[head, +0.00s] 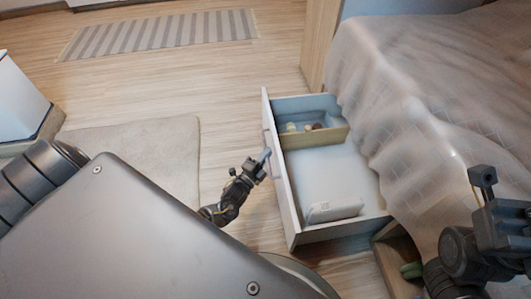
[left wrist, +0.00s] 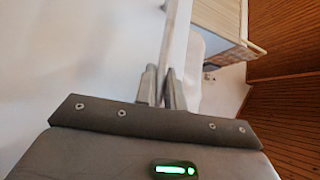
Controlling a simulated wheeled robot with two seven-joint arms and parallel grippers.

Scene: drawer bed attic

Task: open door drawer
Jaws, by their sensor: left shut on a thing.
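The white drawer (head: 281,190) under the bed is pulled out, with its inside showing. Its front panel faces my left arm and carries a pale bar handle. My left gripper (head: 263,162) is at this handle, shut on it. In the left wrist view, the two fingers (left wrist: 161,84) close around the handle bar (left wrist: 177,38), which runs up from between them. The drawer front fills the left of that view. My right gripper (head: 484,180) is at the right edge of the head view, beside the bed and away from the drawer; its jaw opening is unclear.
A bed with a draped cover (head: 415,90) is at the right. Rugs (head: 150,150) lie on the wooden floor at the left. A lower compartment (head: 397,262) shows near my right arm.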

